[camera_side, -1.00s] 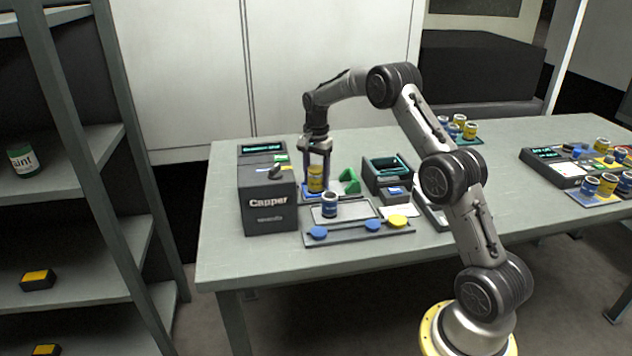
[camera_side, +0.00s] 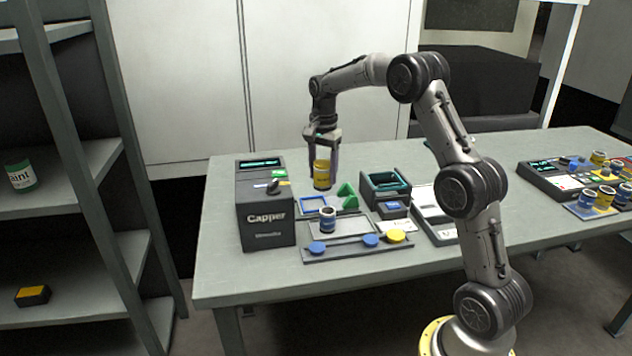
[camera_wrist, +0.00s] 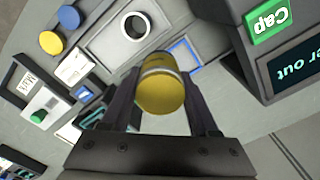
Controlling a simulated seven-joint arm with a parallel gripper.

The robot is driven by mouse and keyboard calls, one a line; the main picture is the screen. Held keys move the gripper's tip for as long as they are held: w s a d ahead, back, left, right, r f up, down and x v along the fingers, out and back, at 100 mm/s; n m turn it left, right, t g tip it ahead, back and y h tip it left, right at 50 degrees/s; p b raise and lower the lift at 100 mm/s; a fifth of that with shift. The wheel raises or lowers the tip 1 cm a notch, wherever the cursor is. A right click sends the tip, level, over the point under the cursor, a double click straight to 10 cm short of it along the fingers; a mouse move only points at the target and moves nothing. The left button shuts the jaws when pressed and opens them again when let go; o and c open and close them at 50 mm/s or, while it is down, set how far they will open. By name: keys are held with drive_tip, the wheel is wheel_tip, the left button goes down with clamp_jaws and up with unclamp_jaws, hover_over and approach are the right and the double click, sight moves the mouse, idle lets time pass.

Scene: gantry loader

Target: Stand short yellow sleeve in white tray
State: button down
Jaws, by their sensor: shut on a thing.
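My gripper (camera_side: 322,172) is shut on the short yellow sleeve (camera_side: 322,177), which hangs roughly upright above the table. In the wrist view the sleeve (camera_wrist: 162,93) sits between the two fingers (camera_wrist: 163,108), with its pale rim showing. The white tray (camera_side: 352,228) lies in front of and below my gripper. A blue jar with a white rim (camera_side: 328,219) stands at its left part. The tray also shows in the wrist view (camera_wrist: 107,48), with the open top of the jar (camera_wrist: 136,25) on it.
The Capper machine (camera_side: 265,215) stands close on the left. A blue-edged pad (camera_side: 312,204) and a green wedge (camera_side: 347,196) lie below the sleeve. A strip with blue and yellow caps (camera_side: 345,249) lies in front. A dark teal-lined bin (camera_side: 385,187) is on the right.

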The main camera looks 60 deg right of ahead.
drive_tip(key=s+a+r, duration=0.4)
drive_tip(key=s, duration=0.4)
drive_tip(key=d+m, duration=0.2)
drive_tip(key=d, duration=1.4)
drive_tip(key=s+d+f+m, duration=0.2)
drive_tip(key=s+d+f, duration=0.2)
drive_tip(key=s+d, duration=0.25)
drive_tip(key=s+d+f+m, duration=0.25)
drive_tip(key=s+d, duration=0.25)
drive_tip(key=d, duration=0.3)
drive_tip(key=shift+n, duration=0.25)
drive_tip(key=shift+s+f, duration=0.15)
drive_tip(key=shift+f, duration=3.1)
drive_tip(key=shift+f, duration=0.2)
